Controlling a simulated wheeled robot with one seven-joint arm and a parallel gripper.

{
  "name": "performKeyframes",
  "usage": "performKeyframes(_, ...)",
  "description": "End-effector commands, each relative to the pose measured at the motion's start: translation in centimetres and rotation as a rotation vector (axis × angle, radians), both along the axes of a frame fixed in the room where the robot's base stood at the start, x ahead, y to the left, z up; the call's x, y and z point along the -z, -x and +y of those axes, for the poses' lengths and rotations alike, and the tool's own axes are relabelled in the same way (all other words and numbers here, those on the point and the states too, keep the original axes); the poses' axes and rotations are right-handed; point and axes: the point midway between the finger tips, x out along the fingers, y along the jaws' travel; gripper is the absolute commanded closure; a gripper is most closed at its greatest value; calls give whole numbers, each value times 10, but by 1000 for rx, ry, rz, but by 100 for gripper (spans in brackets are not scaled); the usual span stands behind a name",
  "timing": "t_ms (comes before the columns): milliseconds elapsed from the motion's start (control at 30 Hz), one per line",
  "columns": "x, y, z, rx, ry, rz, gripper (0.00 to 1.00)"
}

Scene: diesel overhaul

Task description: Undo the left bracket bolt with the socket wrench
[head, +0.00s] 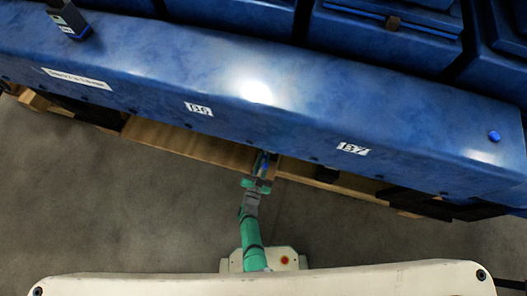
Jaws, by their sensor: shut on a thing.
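My gripper (262,172) reaches up under the lower edge of the big blue engine block (300,110), between the labels B6 and B7. It is shut on a small blue and grey thing (264,161), which looks like the socket wrench, though it is too small to be sure. The engine's edge hides its upper end. I cannot make out the left bracket bolt or its bracket. Whether the tool touches a bolt cannot be told.
Wooden beams (190,145) run under the engine on both sides of my gripper. Labels B6 (198,109) and B7 (353,148) mark the engine's side. A dark blue box-like thing (68,20) stands on top at left. Grey floor (130,215) is clear in front.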

Motion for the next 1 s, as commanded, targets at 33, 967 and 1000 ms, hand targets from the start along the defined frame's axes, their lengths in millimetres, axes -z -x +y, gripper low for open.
performKeyframes(33, 0, 0, -1, 2, 51, 15, 100)
performKeyframes(967, 1, 1, 1, -2, 459, 148, 100)
performKeyframes(1000, 1, 1, 1, -3, 459, 147, 100)
